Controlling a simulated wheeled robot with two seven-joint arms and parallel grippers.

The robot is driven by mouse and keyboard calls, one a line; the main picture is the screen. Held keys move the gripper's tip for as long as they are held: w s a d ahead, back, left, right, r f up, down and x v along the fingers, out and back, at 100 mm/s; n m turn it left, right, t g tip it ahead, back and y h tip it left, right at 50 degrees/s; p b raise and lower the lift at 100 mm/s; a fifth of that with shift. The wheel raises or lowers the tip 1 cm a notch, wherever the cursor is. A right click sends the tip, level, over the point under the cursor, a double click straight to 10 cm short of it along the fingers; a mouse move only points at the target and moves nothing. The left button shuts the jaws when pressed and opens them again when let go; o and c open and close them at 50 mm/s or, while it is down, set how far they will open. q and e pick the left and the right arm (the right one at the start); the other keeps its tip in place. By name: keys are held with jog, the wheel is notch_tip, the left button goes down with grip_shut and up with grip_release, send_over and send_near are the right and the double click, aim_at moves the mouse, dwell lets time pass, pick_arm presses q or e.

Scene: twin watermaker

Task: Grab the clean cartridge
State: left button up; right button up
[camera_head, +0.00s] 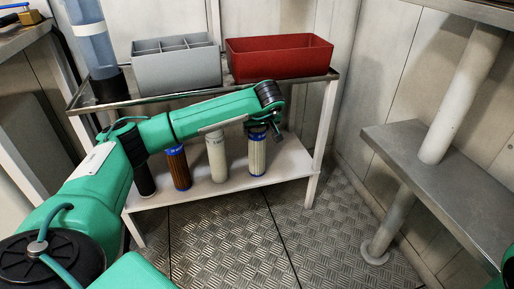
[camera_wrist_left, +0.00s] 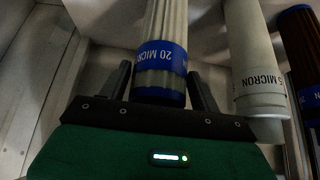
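The clean cartridge, off-white and pleated with blue bands, stands upright at the right end of a row on the lower shelf (camera_head: 257,152). In the left wrist view the cartridge (camera_wrist_left: 160,58) shows close up, with "20 MICRON" on its blue band. My left gripper (camera_wrist_left: 159,75) is open, with one dark finger on each side of the cartridge. Gaps show between fingers and cartridge. In the head view my left gripper (camera_head: 267,130) is at the cartridge's upper part and partly covers its top. My right gripper is out of view.
A smooth white cartridge (camera_head: 216,157), a brown one (camera_head: 178,168) and a black one (camera_head: 145,180) stand to the left on the same shelf. Above are a grey divided bin (camera_head: 176,72) and a red bin (camera_head: 280,60). A shelf post (camera_head: 318,140) stands to the right.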

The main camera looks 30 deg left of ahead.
pick_arm(q)
jog(key=c, duration=1)
jog(key=shift+o, duration=0.2)
jog(key=shift+r, duration=0.1)
